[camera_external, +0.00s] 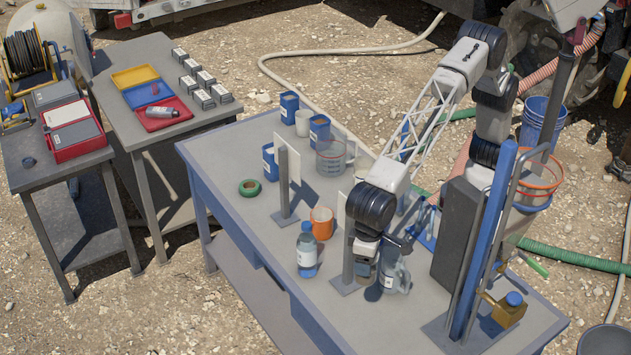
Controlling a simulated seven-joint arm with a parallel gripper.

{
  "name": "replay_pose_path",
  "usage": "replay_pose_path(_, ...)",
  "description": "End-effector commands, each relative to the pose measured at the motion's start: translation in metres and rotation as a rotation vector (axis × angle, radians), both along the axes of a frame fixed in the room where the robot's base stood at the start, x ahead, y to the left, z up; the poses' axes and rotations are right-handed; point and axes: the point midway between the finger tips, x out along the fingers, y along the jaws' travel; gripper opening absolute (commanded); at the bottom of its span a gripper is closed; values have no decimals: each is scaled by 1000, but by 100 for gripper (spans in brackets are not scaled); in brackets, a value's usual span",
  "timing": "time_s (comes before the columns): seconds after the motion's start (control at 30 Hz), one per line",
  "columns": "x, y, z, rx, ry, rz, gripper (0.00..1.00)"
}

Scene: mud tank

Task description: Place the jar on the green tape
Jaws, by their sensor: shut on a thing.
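The green tape (249,187) is a dark green roll lying flat near the left edge of the blue-sided table (232,150). My gripper (368,257) points down over the front middle of the table, right of the clear bottle and well away from the tape. It is shut on a small jar (366,272) with a brownish body, partly covered by the fingers. The jar is roughly upright; I cannot tell whether its base touches the table.
A clear jug (396,276) stands close right of my gripper. A grey post (348,255) is close left, beside an orange mug (321,223) and a clear bottle (307,250). Another post (284,178) with a white panel stands between these and the tape.

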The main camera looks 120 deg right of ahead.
Motion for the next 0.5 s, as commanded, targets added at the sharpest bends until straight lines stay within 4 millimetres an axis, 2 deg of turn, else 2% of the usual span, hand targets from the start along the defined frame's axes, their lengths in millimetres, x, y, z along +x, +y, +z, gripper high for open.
replay_pose_path(0.07,0,0,19,2,-4,0,22)
replay_pose_path(0.33,17,-50,15,1,-2,-99,22)
replay_pose_path(0.5,29,-95,15,1,-1,-187,22)
